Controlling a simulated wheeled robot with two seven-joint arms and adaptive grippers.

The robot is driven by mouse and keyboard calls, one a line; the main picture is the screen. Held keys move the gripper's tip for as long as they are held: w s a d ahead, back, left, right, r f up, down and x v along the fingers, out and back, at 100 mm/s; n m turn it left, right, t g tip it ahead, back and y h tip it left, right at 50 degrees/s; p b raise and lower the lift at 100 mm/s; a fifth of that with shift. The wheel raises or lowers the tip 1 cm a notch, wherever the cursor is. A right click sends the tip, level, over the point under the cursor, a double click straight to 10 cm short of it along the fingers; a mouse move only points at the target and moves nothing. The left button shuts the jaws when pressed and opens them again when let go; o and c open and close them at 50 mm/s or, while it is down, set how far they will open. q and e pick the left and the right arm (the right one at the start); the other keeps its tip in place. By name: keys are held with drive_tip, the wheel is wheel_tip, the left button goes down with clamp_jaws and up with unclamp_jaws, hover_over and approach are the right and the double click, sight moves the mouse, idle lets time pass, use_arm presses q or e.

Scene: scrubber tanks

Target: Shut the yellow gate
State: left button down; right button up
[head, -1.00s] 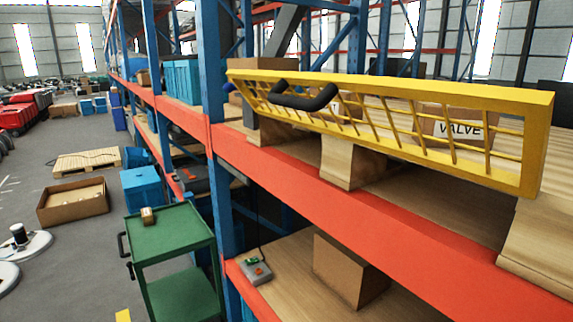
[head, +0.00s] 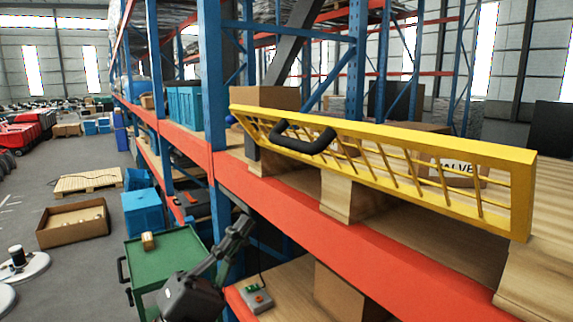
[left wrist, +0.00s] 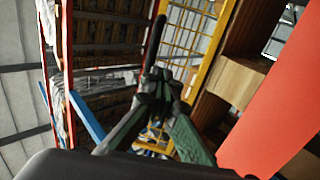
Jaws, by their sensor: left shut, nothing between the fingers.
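The yellow gate (head: 400,158) is a long barred frame along the upper shelf front, tilted outward over the orange beam. Its black handle (head: 302,137) is near its left end. My left gripper (head: 244,222) has its fingers together and empty, below the gate and left of the handle, in front of the blue upright; it is clear of both gate and handle. In the left wrist view my left gripper's fingers (left wrist: 152,82) point toward the gate's yellow bars (left wrist: 185,35), with the dark handle (left wrist: 157,35) beyond the tips. My right gripper is not in view.
The orange beam (head: 300,205) and blue upright (head: 211,75) stand close to my left arm. A green cart (head: 165,262) is at lower left, and a small grey control box (head: 257,300) lies on the lower shelf. A box labelled VALVE (head: 455,168) is behind the gate.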

use_arm(q)
drive_tip(key=s+r+p+x, duration=0.1)
drive_tip(key=p+x, duration=0.3)
drive_tip(key=x, duration=1)
drive_tip(key=shift+s+g+h+p, duration=0.3)
drive_tip(key=shift+s+h+p, duration=0.05)
drive_tip(key=shift+s+h, duration=0.05)
